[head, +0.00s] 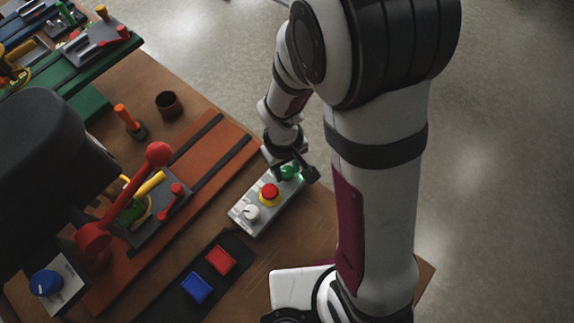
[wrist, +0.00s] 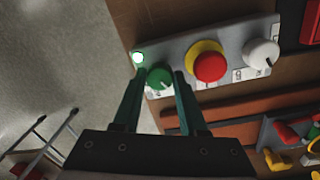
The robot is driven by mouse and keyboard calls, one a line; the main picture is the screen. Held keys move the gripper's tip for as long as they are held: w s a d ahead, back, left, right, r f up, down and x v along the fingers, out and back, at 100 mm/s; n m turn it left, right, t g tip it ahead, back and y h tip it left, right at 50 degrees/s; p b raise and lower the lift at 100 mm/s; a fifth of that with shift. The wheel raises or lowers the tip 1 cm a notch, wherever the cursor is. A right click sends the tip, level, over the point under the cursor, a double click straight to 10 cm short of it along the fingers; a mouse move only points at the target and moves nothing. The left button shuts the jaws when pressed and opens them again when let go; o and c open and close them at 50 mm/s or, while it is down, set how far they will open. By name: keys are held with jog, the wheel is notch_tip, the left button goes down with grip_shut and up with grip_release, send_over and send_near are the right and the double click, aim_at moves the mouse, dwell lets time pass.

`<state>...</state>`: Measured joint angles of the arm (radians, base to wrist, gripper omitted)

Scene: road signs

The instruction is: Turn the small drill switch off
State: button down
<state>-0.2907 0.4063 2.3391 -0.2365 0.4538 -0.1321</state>
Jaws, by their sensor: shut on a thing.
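A grey control box (head: 287,202) lies on the brown table. It carries a green knob (wrist: 159,78), a red button on a yellow ring (wrist: 209,66) and a white knob (wrist: 263,53). The green knob also shows in the head view (head: 288,172), partly covered by the gripper. My gripper (wrist: 160,73) is over that end of the box, its two fingers on either side of the green knob and shut on it.
A red lever (head: 158,154) stands to the left on an orange-brown board. Blue (head: 196,288) and red (head: 221,260) buttons sit on a black strip in front. A blue knob (head: 45,283) is at the lower left. A dark cup (head: 168,104) stands farther back.

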jog(key=shift+m, duration=0.3)
jog(key=m, duration=1.1)
jog(key=shift+w+g, duration=0.1)
jog(key=shift+g, duration=0.2)
jog(key=shift+m, duration=0.3)
jog(key=c, duration=0.7)
grip_release()
jog(key=shift+c, duration=0.2)
jog(key=shift+r, duration=0.1)
